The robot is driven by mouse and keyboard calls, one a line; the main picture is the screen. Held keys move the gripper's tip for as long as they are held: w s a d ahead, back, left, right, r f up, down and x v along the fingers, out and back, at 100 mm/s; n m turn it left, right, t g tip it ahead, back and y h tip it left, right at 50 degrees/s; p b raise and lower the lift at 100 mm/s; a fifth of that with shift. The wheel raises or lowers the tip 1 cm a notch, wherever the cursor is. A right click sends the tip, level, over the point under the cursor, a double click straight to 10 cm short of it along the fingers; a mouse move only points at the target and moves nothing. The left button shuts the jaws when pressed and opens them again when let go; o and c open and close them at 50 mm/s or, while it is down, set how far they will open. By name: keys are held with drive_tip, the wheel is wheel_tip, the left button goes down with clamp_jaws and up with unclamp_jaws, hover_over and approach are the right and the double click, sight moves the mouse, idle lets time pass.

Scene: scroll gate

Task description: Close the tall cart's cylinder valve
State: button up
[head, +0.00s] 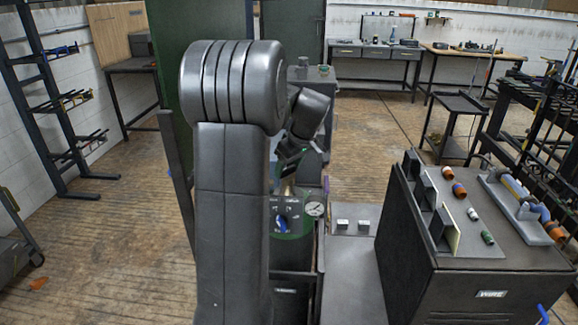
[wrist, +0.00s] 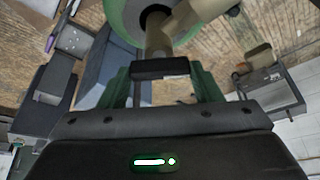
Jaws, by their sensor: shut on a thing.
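The green gas cylinder (wrist: 122,14) shows at the top of the wrist view, with its brass valve (wrist: 158,38) standing on it. A dark block (wrist: 160,69), seemingly the valve's handle, sits at the near end of the brass stem. My gripper (wrist: 161,75) has its green-sided fingers on either side of this block and is shut on it. In the head view, the cylinder (head: 291,250) stands in the cart behind my arm, with a round gauge (head: 315,209) and a blue-grey fitting (head: 285,213) near its top. My arm hides much of the valve there.
A grey surface with two small blocks (head: 353,225) lies beside the cylinder. A rack (head: 55,110) stands at the far left. The wooden floor at left is mostly clear.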

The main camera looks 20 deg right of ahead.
drive_tip(key=m+h, duration=0.1)
drive_tip(key=m, duration=0.1)
drive_tip(key=m+h+b, duration=0.1)
drive_tip(key=m, duration=0.2)
drive_tip(key=shift+a+t, duration=0.15)
drive_tip(key=shift+t, duration=0.15)
drive_tip(key=shift+a+m+h, duration=0.1)
drive_tip(key=shift+m+h, duration=0.8)
drive_tip(key=shift+m, duration=1.4)
drive_tip(key=o, duration=1)
drive_tip(key=shift+r, duration=0.15)
drive_tip(key=b+v, duration=0.1)
drive_tip(key=v, duration=1.2)
drive_tip(key=shift+w+r, duration=0.2)
drive_tip(key=shift+r, duration=0.2)
